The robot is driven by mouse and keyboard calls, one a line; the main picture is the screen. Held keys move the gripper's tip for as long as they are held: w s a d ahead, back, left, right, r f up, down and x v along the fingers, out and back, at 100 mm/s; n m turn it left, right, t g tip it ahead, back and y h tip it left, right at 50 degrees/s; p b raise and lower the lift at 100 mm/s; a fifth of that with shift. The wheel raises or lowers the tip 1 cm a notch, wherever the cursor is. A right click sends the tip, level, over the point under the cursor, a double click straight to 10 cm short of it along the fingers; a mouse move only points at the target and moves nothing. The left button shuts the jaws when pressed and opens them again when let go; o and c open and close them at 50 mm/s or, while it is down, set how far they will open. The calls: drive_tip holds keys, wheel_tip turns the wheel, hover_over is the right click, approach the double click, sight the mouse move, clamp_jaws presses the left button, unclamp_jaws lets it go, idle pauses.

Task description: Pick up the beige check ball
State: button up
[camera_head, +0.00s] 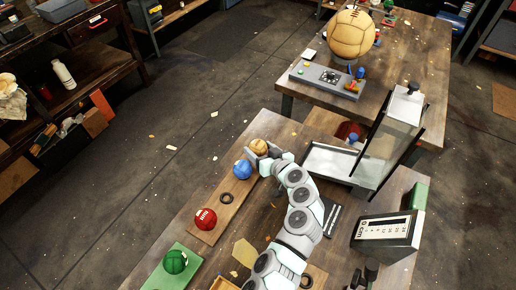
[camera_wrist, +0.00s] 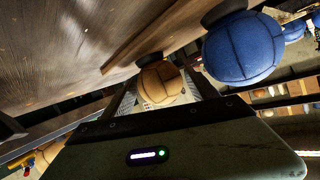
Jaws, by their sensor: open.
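The beige check ball (camera_head: 259,146) is small and tan with dark seams. It sits at the far end of a wooden board on the near table. My gripper (camera_head: 263,152) is open around or right beside this ball. In the wrist view the beige ball (camera_wrist: 160,83) shows just beyond the gripper body, between the fingers, which are partly hidden. I cannot tell whether they touch it. A blue ball (camera_head: 242,169) is close by on the board; it also shows large in the wrist view (camera_wrist: 243,47).
A black ring (camera_head: 226,198) and a red ball (camera_head: 206,219) are farther down the board. A green ball (camera_head: 175,261) is on a green mat. A metal tray with a clear panel (camera_head: 388,140) and a scale display (camera_head: 386,232) stand right. A large tan ball (camera_head: 351,34) stands on the far table.

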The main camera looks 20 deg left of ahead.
drive_tip(key=shift+x, duration=0.9)
drive_tip(key=c, duration=1.2)
